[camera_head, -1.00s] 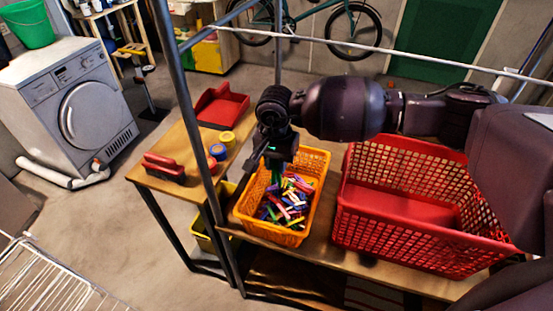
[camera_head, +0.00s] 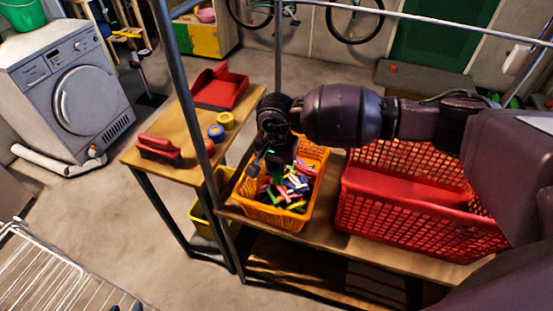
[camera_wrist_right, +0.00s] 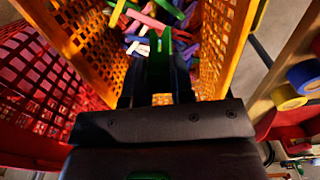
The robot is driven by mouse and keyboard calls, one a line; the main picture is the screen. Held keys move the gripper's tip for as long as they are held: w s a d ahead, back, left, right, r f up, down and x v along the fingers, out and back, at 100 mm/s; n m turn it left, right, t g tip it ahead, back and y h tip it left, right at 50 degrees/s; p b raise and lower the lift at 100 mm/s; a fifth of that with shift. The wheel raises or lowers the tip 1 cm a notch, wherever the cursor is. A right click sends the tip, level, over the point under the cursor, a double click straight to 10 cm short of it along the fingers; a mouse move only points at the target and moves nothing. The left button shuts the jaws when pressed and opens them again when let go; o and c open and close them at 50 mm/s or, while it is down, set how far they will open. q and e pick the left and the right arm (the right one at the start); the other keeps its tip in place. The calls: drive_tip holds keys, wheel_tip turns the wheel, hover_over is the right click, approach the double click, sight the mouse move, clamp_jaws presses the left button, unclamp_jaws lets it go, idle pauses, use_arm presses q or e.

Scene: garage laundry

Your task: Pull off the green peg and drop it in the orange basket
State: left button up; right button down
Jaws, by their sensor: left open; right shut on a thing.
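The orange basket (camera_head: 255,212) stands on the wooden bench and holds many coloured pegs (camera_head: 287,190); its walls also show in the right wrist view (camera_wrist_right: 222,35). My right gripper (camera_head: 272,170) points down over the left part of this basket. It is shut on the green peg (camera_wrist_right: 166,45), which shows between the dark fingers in the right wrist view, with loose pegs below. The fingers partly hide the peg. My left gripper (camera_head: 126,307) shows only its two fingertips at the bottom edge of the head view, apart and empty.
A large red basket (camera_head: 400,215) stands right of the orange one. A metal post (camera_head: 185,95) rises at the bench's left. A side table holds a red dustpan (camera_head: 220,88), a red brush (camera_head: 158,150) and tape rolls (camera_head: 225,120). A white rack (camera_head: 45,275) is bottom left.

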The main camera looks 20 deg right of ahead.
sight(277, 173)
use_arm(q)
drive_tip(key=shift+s+f+b, duration=0.25)
drive_tip(key=shift+f+b, duration=0.1)
drive_tip(key=shift+f, duration=0.3)
drive_tip(key=shift+s+f+b, duration=0.25)
drive_tip(key=shift+f+b, duration=0.1)
drive_tip(key=shift+f, duration=0.25)
use_arm(e)
drive_tip(key=shift+f, duration=1.85)
use_arm(q)
drive_tip(key=shift+w, duration=0.1)
use_arm(e)
drive_tip(key=c, duration=0.9)
unclamp_jaws()
use_arm(q)
drive_tip(key=shift+w+r, duration=0.15)
use_arm(e)
wheel_tip(277, 173, up, 11)
drive_tip(key=shift+a+f, duration=0.1)
use_arm(q)
drive_tip(key=shift+r, duration=0.15)
